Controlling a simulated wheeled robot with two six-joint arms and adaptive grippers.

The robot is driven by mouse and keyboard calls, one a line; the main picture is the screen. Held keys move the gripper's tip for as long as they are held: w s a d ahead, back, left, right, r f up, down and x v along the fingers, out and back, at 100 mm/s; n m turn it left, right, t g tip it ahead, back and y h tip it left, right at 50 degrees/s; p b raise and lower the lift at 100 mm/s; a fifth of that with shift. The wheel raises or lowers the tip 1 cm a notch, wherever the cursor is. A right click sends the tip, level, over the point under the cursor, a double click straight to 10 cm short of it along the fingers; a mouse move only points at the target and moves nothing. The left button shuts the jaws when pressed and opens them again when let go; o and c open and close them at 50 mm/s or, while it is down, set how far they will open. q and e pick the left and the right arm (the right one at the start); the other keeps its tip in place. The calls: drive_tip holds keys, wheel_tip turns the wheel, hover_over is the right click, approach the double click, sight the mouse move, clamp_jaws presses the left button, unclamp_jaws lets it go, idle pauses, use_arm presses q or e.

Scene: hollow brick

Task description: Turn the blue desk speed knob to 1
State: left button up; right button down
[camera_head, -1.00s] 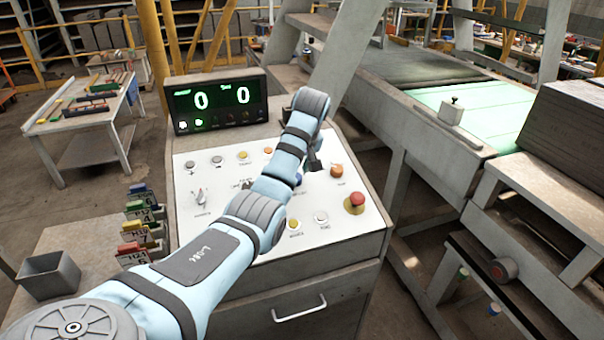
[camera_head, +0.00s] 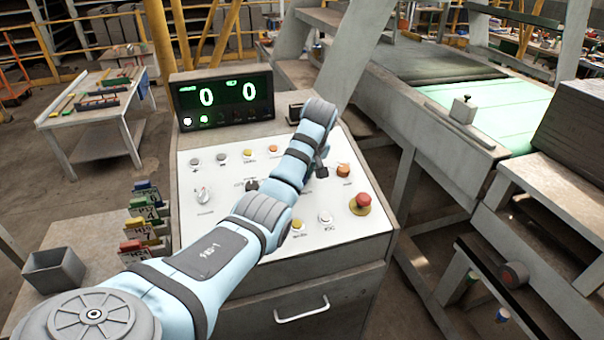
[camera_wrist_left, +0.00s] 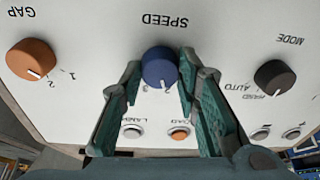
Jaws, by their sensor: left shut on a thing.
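The blue speed knob (camera_wrist_left: 160,68) sits under the SPEED label in the left wrist view, which shows the panel upside down. In the head view my left arm reaches over the white control panel (camera_head: 235,225) and largely hides the knob; a dark part of the gripper (camera_head: 322,168) shows beside the wrist. My right gripper is not in view.
The orange GAP knob (camera_wrist_left: 32,60) and black MODE knob (camera_wrist_left: 275,78) flank the speed knob. A red stop button (camera_head: 360,202) is at the panel's right. The display (camera_head: 222,100) reads 0 and 0. A grey bin (camera_head: 52,270) and coloured tags (camera_head: 147,215) stand at left.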

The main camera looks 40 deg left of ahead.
use_arm(q)
drive_tip(key=shift+f+n, duration=0.1)
drive_tip(key=shift+n, duration=0.2)
drive_tip(key=n, duration=0.3)
drive_tip(key=shift+g, duration=0.3)
drive_tip(key=shift+n, duration=2.2)
drive_tip(key=shift+f+g, duration=0.1)
drive_tip(key=shift+g, duration=0.2)
drive_tip(key=o, duration=1.1)
drive_tip(key=shift+a, duration=0.1)
drive_tip(key=shift+o, duration=0.3)
drive_tip(key=shift+a, duration=0.1)
